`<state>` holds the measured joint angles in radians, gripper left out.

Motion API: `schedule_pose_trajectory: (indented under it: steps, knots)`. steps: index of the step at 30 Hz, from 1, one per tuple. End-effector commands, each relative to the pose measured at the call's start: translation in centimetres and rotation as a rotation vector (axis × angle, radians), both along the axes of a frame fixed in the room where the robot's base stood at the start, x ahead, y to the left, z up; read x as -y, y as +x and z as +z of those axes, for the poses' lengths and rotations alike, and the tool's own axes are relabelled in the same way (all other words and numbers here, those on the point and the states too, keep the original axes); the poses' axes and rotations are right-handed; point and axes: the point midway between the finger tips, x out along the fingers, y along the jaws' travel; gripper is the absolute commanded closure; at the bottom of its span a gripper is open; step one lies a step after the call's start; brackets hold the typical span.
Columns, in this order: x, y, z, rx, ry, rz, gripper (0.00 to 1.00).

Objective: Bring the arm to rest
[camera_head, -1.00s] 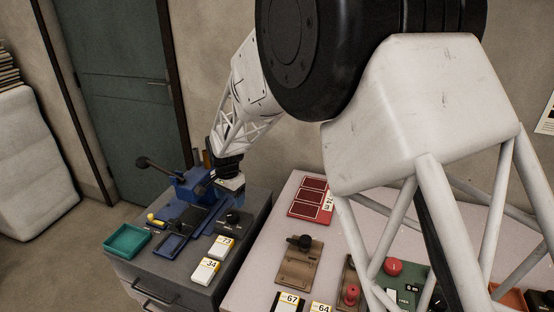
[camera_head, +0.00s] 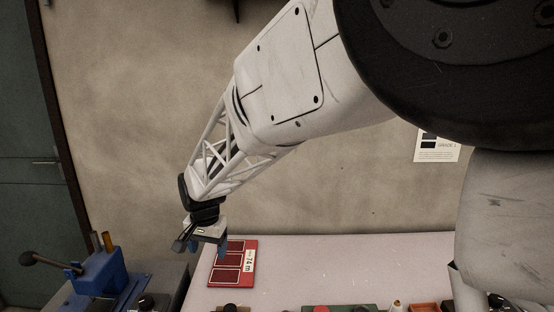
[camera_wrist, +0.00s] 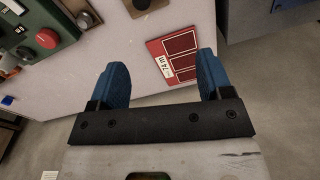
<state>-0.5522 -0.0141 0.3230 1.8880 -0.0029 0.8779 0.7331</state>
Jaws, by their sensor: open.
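My gripper (camera_head: 206,246) hangs at the end of my white arm, above the left part of the pale table in the head view. In the wrist view its two blue fingers (camera_wrist: 163,85) stand wide apart with nothing between them. A red card (camera_head: 232,264) with dark panels and a "74 m" label lies flat on the table, just right of and below the gripper in the head view. The card also shows in the wrist view (camera_wrist: 178,54), beyond the fingers. No cloth can be made out in these frames.
A blue device with a black lever (camera_head: 98,272) stands on a dark cabinet at lower left. The pale table (camera_head: 330,262) has a bare back strip, with several small items along its front. A red button (camera_wrist: 47,38) shows in the wrist view. A wall stands behind.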

Motion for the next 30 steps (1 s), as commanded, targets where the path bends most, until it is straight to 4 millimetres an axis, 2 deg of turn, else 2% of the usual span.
schedule_pose_trajectory:
  steps: [1,3,8,15,23,30]
  knots:
    - [1.9,-0.4,1.0,0.008,0.003,0.000,0.27]
    - [4.1,-1.0,2.0,0.014,0.003,0.007,0.27]
    - [9.1,-2.8,4.0,0.032,0.005,0.022,0.27]
    - [16.1,-6.3,6.5,0.059,0.003,0.045,0.27]
    - [22.7,-11.0,8.2,0.090,-0.005,0.071,0.27]
    - [27.9,-16.1,8.9,0.117,-0.017,0.093,0.27]
